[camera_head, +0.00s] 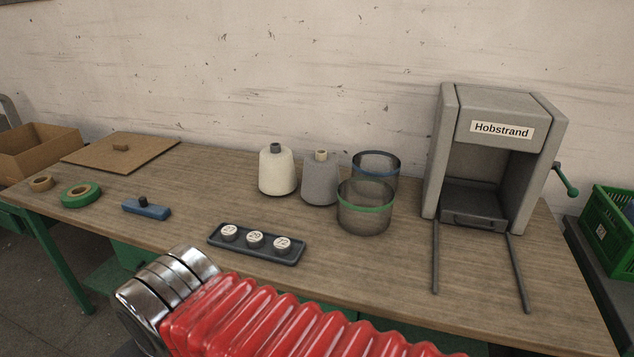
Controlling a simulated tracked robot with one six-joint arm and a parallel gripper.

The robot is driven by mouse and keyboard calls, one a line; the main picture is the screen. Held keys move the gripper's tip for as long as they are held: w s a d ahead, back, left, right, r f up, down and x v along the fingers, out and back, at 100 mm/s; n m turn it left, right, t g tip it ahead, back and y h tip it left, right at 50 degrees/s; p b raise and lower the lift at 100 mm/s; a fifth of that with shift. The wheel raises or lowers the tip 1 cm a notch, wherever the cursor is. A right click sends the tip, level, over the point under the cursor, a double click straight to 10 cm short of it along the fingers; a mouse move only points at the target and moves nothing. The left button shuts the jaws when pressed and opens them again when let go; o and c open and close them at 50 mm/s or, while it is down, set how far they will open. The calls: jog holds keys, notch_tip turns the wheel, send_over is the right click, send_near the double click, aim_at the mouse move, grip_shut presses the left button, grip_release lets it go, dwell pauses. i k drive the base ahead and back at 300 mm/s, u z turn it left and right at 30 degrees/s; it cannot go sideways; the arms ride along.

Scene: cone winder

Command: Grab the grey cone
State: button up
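The grey cone (320,180) stands upright on the wooden workbench (390,262), with a tan tube end showing at its top. A cream cone (277,172) with a dark tube end stands close on its left. A mesh cup with a green rim (365,211) is just to the right of the grey cone and nearer to me. My arm's red bellows and a shiny metal section cross the bottom of the view, in front of the bench. No gripper fingers show, so my gripper is not in view.
A blue-rimmed mesh cup (377,164) stands behind the green-rimmed one. A dark tray (258,244) with three numbered round pieces lies in front of the cones. The grey Hobstrand machine (461,122) stands right. A blue block (146,209) and green tape roll (80,195) lie left.

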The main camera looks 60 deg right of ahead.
aim_at(320, 182)
jog(key=z, duration=0.05)
jog(key=i, duration=1)
